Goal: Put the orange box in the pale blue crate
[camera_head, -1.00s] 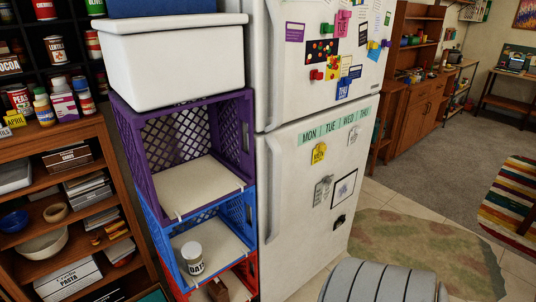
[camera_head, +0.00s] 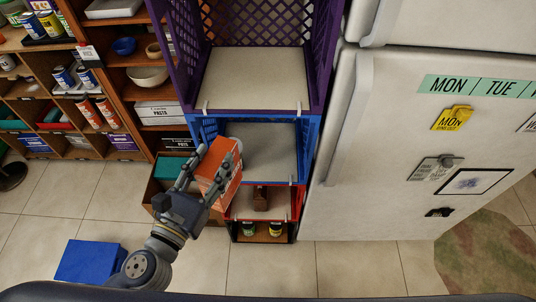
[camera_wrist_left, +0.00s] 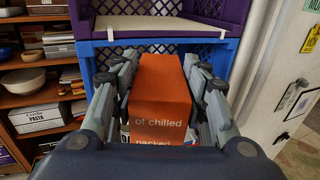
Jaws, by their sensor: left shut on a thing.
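My left gripper (camera_head: 213,166) is shut on the orange box (camera_head: 221,182), with one finger along each side. The left wrist view shows the box (camera_wrist_left: 160,90) between the fingers, with lettering on its near face. In the head view the box overlaps the front left part of the blue crate (camera_head: 306,150), whose blue looks vivid rather than pale. The crate's opening faces me, and its shelf looks bare at the right. The crate frame also shows behind the box in the left wrist view (camera_wrist_left: 231,62). My right gripper is out of view.
A purple crate (camera_head: 321,60) sits above the blue one, and a red crate (camera_head: 297,203) with a small brown item sits below. Jars stand in the lowest compartment. A white fridge (camera_head: 400,150) stands close at right, shelves at left. A blue box (camera_head: 90,261) lies on the floor.

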